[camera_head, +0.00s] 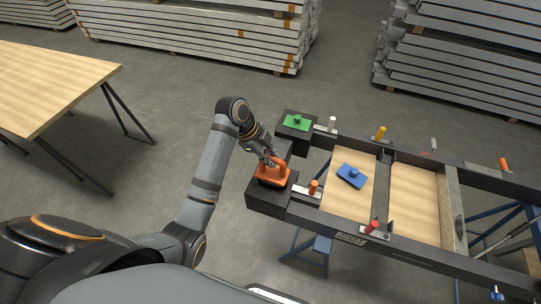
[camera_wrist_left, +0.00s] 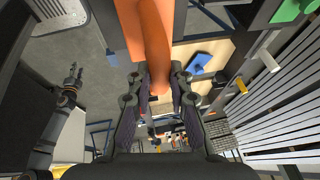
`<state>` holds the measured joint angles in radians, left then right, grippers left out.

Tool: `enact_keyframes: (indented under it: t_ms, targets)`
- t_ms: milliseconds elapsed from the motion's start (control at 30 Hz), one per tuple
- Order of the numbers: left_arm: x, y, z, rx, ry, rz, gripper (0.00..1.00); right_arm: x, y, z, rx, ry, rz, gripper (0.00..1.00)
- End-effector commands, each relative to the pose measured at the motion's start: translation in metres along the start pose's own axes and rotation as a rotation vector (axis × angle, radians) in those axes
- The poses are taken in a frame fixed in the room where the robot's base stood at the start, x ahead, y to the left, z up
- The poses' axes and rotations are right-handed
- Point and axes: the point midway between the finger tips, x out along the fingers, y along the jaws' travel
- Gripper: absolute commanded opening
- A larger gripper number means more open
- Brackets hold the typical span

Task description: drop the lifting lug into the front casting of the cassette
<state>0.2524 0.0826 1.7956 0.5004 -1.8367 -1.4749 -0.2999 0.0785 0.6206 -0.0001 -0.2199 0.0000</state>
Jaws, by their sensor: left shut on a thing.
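The orange lifting lug (camera_head: 273,174) is at the top of the black front corner casting (camera_head: 262,197) of the cassette frame. I cannot tell whether it rests in the casting or hangs just above it. My left gripper (camera_head: 270,162) comes down from above and is shut on the lug. In the left wrist view the orange lug (camera_wrist_left: 152,40) reaches between the fingers (camera_wrist_left: 160,88). The casting's opening is hidden by the lug and gripper. My right gripper (camera_wrist_left: 74,72) shows small at the left of the wrist view, away from the cassette; its finger gap is unclear.
A green lug (camera_head: 297,121) sits on the far corner casting. A blue lug (camera_head: 351,175) lies on the frame's wooden panel. Orange (camera_head: 313,187), red (camera_head: 372,226) and white (camera_head: 332,123) handles stand along the rails. A wooden table (camera_head: 50,80) is at left; the floor between is clear.

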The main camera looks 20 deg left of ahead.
Motion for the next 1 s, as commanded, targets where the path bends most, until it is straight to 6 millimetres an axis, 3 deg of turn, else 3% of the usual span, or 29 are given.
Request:
enact_keyframes:
  t_ms: [1000]
  targets:
    - [-0.0021,-0.0005,-0.0018,0.002,0.002,-0.005,0.0,-0.0086,0.0016,-0.0006,0.0,-0.001,0.001,0.4]
